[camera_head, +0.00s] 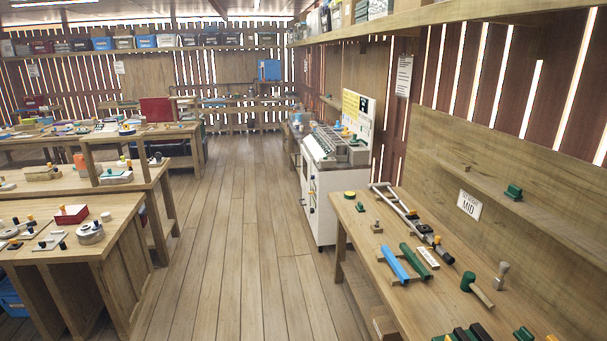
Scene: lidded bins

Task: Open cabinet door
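A white cabinet (328,205) stands past the far end of the right-hand workbench. A grey machine with a row of slots sits on its top (322,148). The cabinet's narrow side facing the aisle carries several small dark and yellow knobs or handles (311,197). Its doors look shut, though the side is seen at a steep angle and the seams are too small to make out. Neither of my grippers is in view.
A wooden workbench (385,295) with tools fills the right, under a shelf. Workbenches (115,240) with tools and small boxes line the left. Between them a clear plank-floor aisle (235,235) runs towards the back wall and passes the cabinet's left side.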

